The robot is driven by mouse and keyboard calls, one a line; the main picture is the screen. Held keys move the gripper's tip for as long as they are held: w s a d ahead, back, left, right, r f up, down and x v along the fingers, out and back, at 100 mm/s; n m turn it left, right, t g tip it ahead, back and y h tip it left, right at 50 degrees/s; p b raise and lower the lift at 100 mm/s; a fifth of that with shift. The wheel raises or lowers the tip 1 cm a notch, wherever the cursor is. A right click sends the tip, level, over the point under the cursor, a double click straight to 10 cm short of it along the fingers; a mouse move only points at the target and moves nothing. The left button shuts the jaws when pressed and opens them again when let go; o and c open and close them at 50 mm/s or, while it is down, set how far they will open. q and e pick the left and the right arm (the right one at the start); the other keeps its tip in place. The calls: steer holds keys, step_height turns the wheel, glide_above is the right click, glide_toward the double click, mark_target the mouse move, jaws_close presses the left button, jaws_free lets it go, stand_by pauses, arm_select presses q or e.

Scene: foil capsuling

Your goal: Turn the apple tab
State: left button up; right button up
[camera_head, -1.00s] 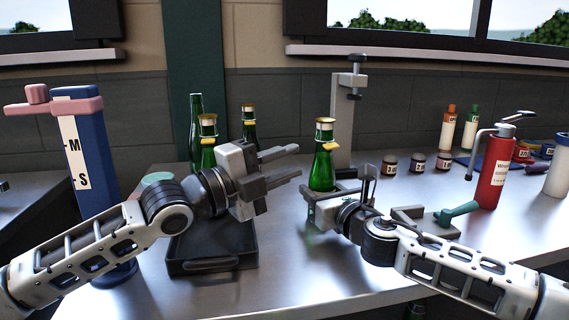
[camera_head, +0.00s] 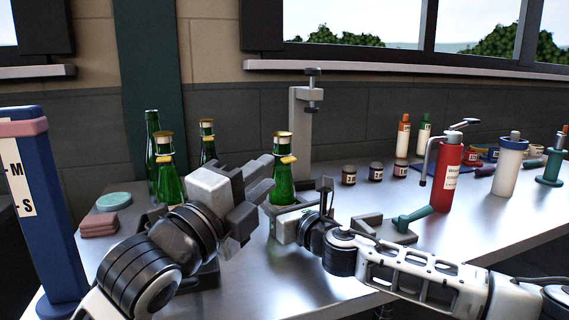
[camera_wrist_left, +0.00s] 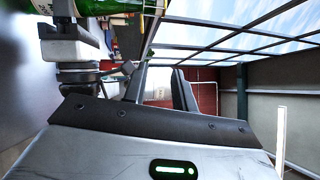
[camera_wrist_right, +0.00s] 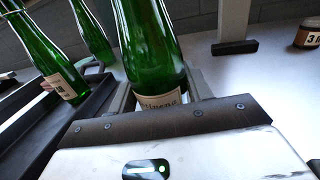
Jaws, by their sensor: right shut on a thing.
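The green bottle (camera_head: 283,185) stands upright on the table, with a gold cap (camera_head: 283,136) and a yellow tab (camera_head: 289,160) sticking out at its neck. No apple mark is readable at this size. My right gripper (camera_head: 296,212) is shut around the lower bottle; the right wrist view shows the bottle (camera_wrist_right: 152,50) and part of its label between the fingers. My left gripper (camera_head: 268,180) is open and empty, just left of the bottle, its fingertips pointing towards it below tab height. In the left wrist view the bottle (camera_wrist_left: 85,6) shows only partly, at the top left.
Several other green bottles (camera_head: 168,186) stand behind my left arm in a dark tray, partly hidden. A grey clamp stand (camera_head: 300,135) rises behind the held bottle. A red extinguisher-like bottle (camera_head: 447,178) and small jars (camera_head: 376,172) stand right. A blue column (camera_head: 45,215) stands left.

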mark_target(285, 163)
arm_select(q)
steer(key=w+d+n+y, duration=0.1)
steer(key=w, duration=0.2)
steer(key=w+d+n+y, duration=0.1)
steer(key=w, duration=0.3)
steer(key=w+d+f+n, duration=0.1)
steer(key=w, duration=0.3)
steer(key=shift+d+n+y, duration=0.4)
steer(key=shift+f, duration=0.1)
jaws_close()
